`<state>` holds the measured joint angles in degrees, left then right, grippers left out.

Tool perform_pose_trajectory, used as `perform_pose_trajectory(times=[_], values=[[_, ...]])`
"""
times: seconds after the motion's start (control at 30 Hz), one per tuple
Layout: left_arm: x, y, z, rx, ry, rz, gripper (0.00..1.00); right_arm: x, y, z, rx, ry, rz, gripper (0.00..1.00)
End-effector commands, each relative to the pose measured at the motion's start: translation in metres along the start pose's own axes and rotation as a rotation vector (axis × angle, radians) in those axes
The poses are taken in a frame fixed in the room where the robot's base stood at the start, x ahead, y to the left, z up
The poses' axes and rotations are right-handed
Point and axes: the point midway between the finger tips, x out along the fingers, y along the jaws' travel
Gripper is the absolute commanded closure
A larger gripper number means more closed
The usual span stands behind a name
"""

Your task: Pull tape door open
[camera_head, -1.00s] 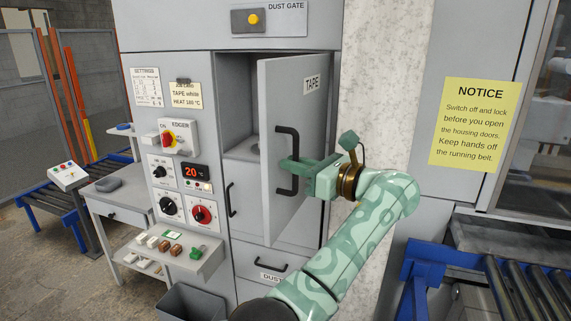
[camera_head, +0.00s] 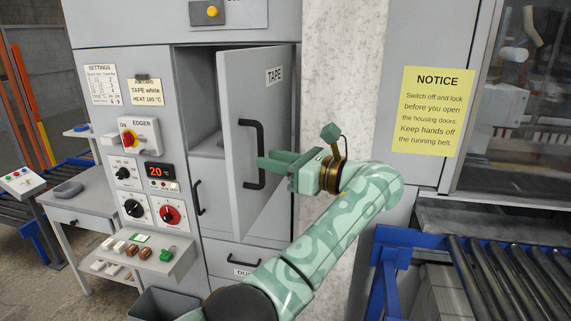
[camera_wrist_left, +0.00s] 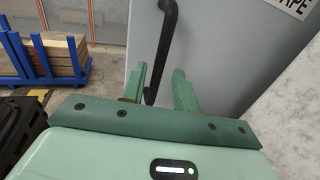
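The grey tape door (camera_head: 240,185), labelled TAPE, stands ajar in the head view, swung out on its right side with a dark gap at its left edge. Its black bar handle (camera_head: 261,150) is upright near that free edge. My left gripper (camera_head: 260,162) is open at the handle, coming from the right. In the left wrist view the two green fingers (camera_wrist_left: 158,70) are apart, and the handle (camera_wrist_left: 164,45) runs down between them. I cannot tell whether a finger touches it. The door face (camera_wrist_left: 220,50) fills the upper right there. My right gripper is not in view.
The open compartment (camera_head: 200,100) shows left of the door. A control panel with knobs and a small button shelf (camera_head: 145,255) is at left. A grey bin (camera_head: 160,303) stands below. A pale pillar (camera_head: 335,80) and a roller conveyor (camera_head: 490,270) are to the right.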

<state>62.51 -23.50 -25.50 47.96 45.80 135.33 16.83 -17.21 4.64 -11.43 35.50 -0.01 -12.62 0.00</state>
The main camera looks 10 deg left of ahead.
Motion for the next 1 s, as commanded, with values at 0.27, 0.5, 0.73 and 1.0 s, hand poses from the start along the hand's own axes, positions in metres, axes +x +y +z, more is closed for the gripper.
perform_pose_trajectory(times=[0.27,0.5,0.73,1.0], values=[[-0.036,-0.001,0.001,0.0,-0.004,0.0,0.7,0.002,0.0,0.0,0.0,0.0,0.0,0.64],[-0.043,-0.001,0.0,0.0,-0.001,0.0,0.7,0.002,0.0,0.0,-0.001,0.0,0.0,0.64],[-0.042,-0.001,-0.001,0.006,-0.007,0.001,0.9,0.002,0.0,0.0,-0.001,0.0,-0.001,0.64],[-0.011,-0.004,0.0,0.412,-0.456,0.1,1.0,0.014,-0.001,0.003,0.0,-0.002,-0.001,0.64]])
